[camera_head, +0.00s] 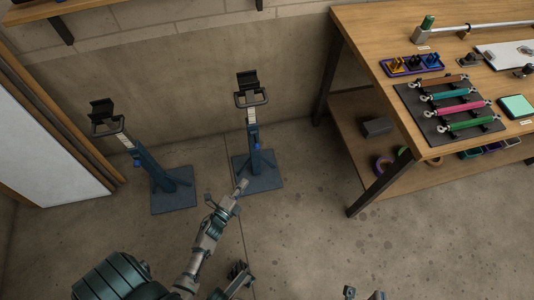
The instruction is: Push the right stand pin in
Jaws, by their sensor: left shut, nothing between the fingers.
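The right stand (253,135) is an upright blue post on a flat blue base plate (268,178), with a light scale strip and a dark cradle on top. A small blue knob (257,147) shows on its post and may be the pin; how far in it sits is too small to tell. My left gripper (242,185) is shut and empty, in front of the right stand and overlapping its base plate in the picture, below the knob. Small parts at the bottom edge may be my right gripper (363,294); its finger state is unclear.
A similar left stand (160,175) stands by a white panel (40,140). A wooden workbench (365,40) with colored cylinders on a dark mat (410,98) fills the right side; its metal leg (380,183) reaches the floor. Floor between stand and bench is clear.

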